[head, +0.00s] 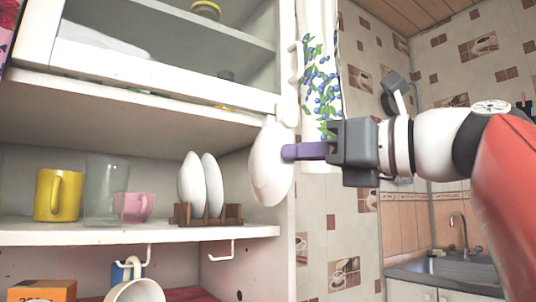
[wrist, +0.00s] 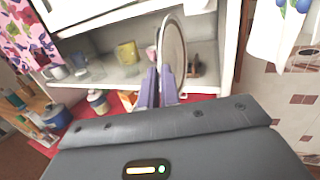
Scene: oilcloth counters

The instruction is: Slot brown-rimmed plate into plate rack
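My gripper (head: 286,152) is shut on a white plate (head: 267,168), pinching it near its edge with purple fingers. The plate is upright, in the air at the shelf unit's right side, right of the rack. In the wrist view the plate (wrist: 174,45) rises steeply from between the fingers (wrist: 159,80), with a darker line along its rim; the rim colour is hard to tell. The small brown wooden plate rack (head: 182,215) stands on the middle shelf. Two white plates (head: 190,183) stand upright in its left part; its right part looks empty. The held plate partly hides the rack in the wrist view.
A yellow mug (head: 57,195), a clear glass (head: 104,190) and a pink cup (head: 139,206) stand left of the rack on the shelf (head: 90,234). Another shelf is above. The cabinet's right side wall (head: 287,225) is close to the plate. Cups hang below.

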